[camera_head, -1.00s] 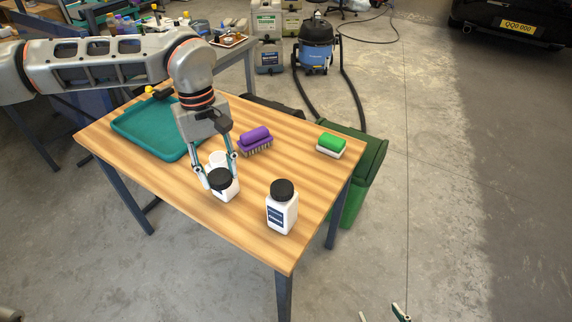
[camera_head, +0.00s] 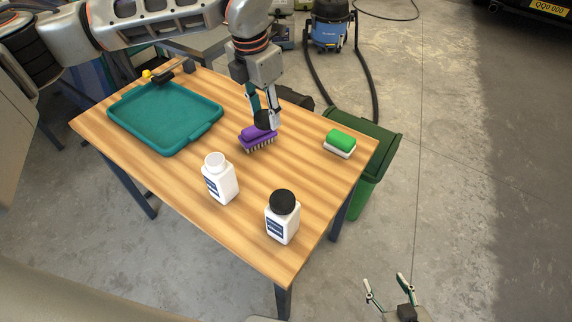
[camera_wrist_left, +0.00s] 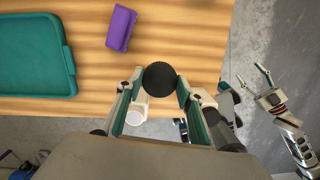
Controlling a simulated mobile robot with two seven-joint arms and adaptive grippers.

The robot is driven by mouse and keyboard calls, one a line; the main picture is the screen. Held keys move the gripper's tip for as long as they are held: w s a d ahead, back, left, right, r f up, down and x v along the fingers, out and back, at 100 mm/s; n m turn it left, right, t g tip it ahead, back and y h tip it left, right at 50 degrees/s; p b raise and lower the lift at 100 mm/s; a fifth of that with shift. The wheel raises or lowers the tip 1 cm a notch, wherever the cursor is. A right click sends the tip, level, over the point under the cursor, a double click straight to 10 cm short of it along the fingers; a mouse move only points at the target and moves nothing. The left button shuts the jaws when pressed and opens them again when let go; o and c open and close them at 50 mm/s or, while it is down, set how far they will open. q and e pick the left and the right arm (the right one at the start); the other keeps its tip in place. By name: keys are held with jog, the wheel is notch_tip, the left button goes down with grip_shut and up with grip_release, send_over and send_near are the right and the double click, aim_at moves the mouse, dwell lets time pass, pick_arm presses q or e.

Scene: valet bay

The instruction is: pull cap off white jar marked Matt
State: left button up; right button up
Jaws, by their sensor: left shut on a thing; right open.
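My left gripper (camera_head: 264,112) is shut on a black cap (camera_head: 263,122) and holds it in the air, in front of the purple brush in the head view. The cap shows between its fingers in the left wrist view (camera_wrist_left: 160,77). An uncapped white jar (camera_head: 221,184) with a blue label stands upright on the table, apart from the gripper. A second white jar (camera_head: 283,222), with a black cap (camera_head: 284,202) on, stands to its right. The label words are too small to read. My right gripper (camera_head: 386,284) is open and empty beyond the table's front right.
The wooden table (camera_head: 180,185) also holds a teal tray (camera_head: 202,142) at left, the purple brush (camera_head: 258,138) and a green and white sponge block (camera_head: 340,142). A green bin (camera_head: 372,160) stands beyond the right edge. The table's front left is clear.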

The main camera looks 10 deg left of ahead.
aim_at(271, 173)
pick_arm(q)
jog(key=shift+w+f, duration=0.1)
jog(key=shift+f, duration=0.05)
notch_tip(271, 173, down, 20)
jog(key=shift+r, duration=0.2)
dwell(0.3)
jog(key=shift+f, duration=0.15)
jog(key=o, duration=1.1)
jog(key=r, duration=0.4)
jog(key=s+r, duration=0.1)
jog(key=r, duration=0.7)
jog(key=shift+s+a+r, duration=0.15)
jog(key=shift+a, duration=0.15)
